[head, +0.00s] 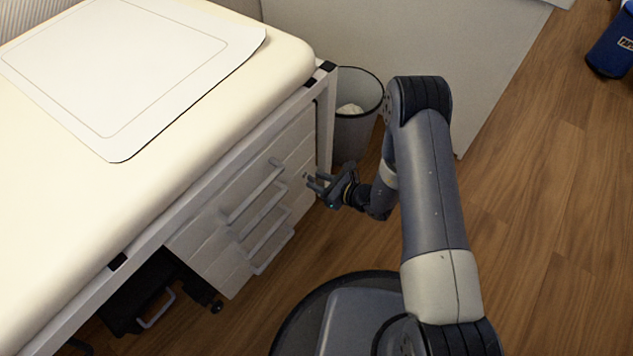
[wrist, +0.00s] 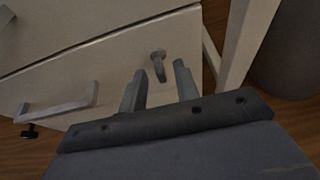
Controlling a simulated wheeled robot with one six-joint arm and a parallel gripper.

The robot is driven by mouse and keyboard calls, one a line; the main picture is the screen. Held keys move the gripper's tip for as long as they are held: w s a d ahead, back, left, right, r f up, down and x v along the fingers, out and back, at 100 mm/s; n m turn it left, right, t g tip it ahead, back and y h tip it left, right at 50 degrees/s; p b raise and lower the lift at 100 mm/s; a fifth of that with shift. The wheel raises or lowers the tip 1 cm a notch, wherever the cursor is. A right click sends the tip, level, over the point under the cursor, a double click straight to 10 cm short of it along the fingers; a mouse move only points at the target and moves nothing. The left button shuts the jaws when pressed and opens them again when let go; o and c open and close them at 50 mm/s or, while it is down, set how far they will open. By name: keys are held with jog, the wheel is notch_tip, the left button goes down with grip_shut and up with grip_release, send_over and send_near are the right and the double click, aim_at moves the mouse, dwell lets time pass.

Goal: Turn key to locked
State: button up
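A small grey key (wrist: 158,63) sticks out of the white drawer front in the wrist view, to the right of a drawer handle. Its rounded part is at the top, and a narrow part extends downward, leaning slightly right. My gripper (wrist: 158,82) is open, with one finger on each side of the key in this view. I see no contact, and the depth between fingertips and key is hard to judge. In the head view my gripper (head: 313,183) is close to the right end of the top drawer, and the key is too small to make out clearly.
The white drawer unit (head: 212,262) with bar handles stands under a cream-topped table (head: 215,130). A table leg (wrist: 240,45) is just right of the key. A waste bin (head: 352,130) stands behind my gripper.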

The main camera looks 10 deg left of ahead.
jog(key=shift+w+a+f, duration=0.2)
jog(key=shift+a, duration=0.3)
grip_shut()
